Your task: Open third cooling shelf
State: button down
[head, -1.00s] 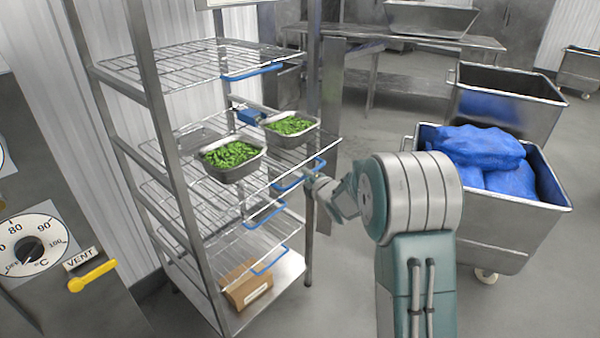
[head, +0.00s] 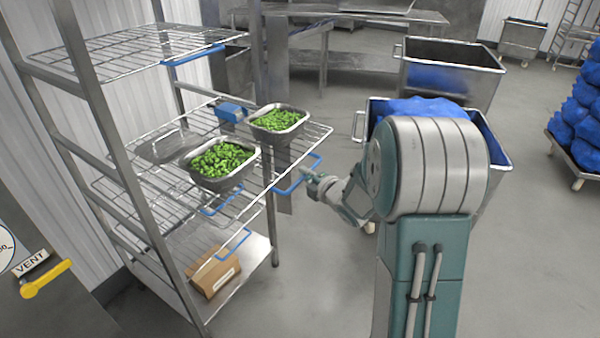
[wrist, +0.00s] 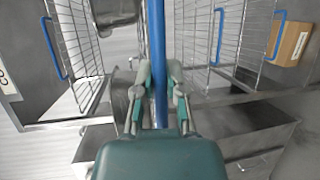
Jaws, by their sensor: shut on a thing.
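The metal rack (head: 128,180) stands at the left with several wire shelves. The wire shelf (head: 300,138) carrying two steel trays of green vegetables, a nearer tray (head: 222,165) and a farther tray (head: 278,122), sticks out to the right past the front post. My gripper (head: 318,182) is at this shelf's blue handle (head: 297,173). In the wrist view the blue handle (wrist: 157,50) runs between the two fingers of my gripper (wrist: 160,85), which is shut on it. The exact finger contact is small in the head view.
Lower shelves have blue handles (head: 234,243), and a cardboard box (head: 214,272) lies at the rack's bottom. Steel bins, one with blue bags (head: 420,107), stand behind my arm. A panel with a yellow lever (head: 46,279) is at the left.

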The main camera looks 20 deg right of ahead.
jog(key=shift+s+f, duration=0.1)
jog(key=shift+f, duration=0.2)
jog(key=c, duration=0.8)
grip_release()
jog(key=shift+o, duration=0.6)
jog(key=shift+r, duration=0.1)
jog(key=shift+r, duration=0.1)
jog(key=v, duration=1.1)
jog(key=shift+s, duration=0.3)
jog(key=shift+d, duration=0.15)
